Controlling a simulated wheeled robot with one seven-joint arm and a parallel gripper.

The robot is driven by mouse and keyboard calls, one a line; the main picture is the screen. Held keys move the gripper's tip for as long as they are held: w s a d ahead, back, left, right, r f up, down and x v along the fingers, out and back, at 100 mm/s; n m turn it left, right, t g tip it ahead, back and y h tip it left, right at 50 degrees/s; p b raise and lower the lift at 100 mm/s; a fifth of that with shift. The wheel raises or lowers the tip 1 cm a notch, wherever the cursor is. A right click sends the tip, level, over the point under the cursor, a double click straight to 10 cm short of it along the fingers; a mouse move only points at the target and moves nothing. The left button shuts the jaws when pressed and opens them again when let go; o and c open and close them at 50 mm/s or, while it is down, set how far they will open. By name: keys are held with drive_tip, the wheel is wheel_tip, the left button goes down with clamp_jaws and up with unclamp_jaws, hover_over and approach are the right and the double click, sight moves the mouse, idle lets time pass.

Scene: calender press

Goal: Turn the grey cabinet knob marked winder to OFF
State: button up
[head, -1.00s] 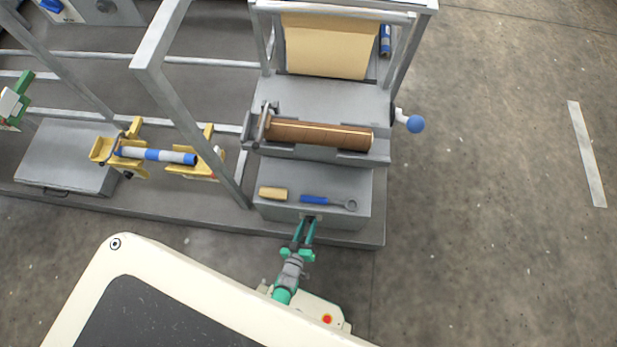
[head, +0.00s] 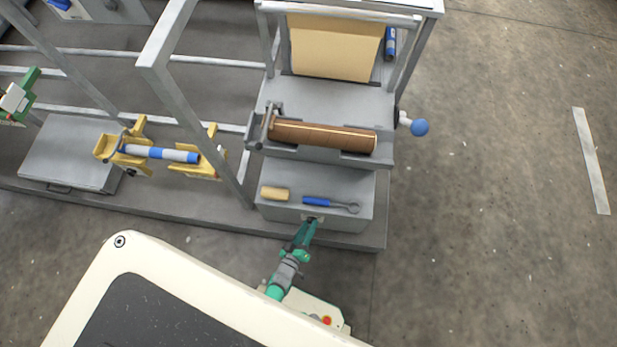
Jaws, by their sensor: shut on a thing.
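The grey cabinet (head: 346,219) stands at the front of the press frame, below the brown roll. My gripper (head: 312,221) is at the cabinet's front face, shut on a small dark thing there, which I take to be the knob. The gripper's green fingers look tilted, with the wrist to the lower left of the tips. The fingers hide most of the knob. Its marking and the way it points are too small to read.
A tan block (head: 274,194) and a blue-handled tool (head: 330,202) lie on the cabinet top. A brown roll (head: 322,136) sits above, with a blue-ended crank (head: 418,127) to its right. Yellow brackets (head: 137,143) hold a blue-and-white roller at left.

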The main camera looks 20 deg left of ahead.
drive_tip(key=o, duration=1)
drive_tip(key=shift+o, duration=0.2)
drive_tip(key=shift+s, duration=0.1)
drive_tip(key=v, duration=1)
drive_tip(key=shift+s+r, duration=0.15)
drive_tip(key=shift+s, duration=0.15)
drive_tip(key=d+r+m, duration=0.3)
drive_tip(key=d+r, duration=0.1)
drive_tip(key=r, duration=1)
drive_tip(key=s+d+r+m, duration=0.1)
drive_tip(key=d+r+m, duration=0.2)
drive_tip(key=r, duration=1.1)
drive_tip(key=s+d+r+m, duration=0.1)
drive_tip(key=d+r+m, duration=0.2)
drive_tip(key=r, duration=1.2)
drive_tip(key=shift+s+d+m, duration=0.2)
drive_tip(key=shift+d+m, duration=0.1)
drive_tip(key=shift+d, duration=0.55)
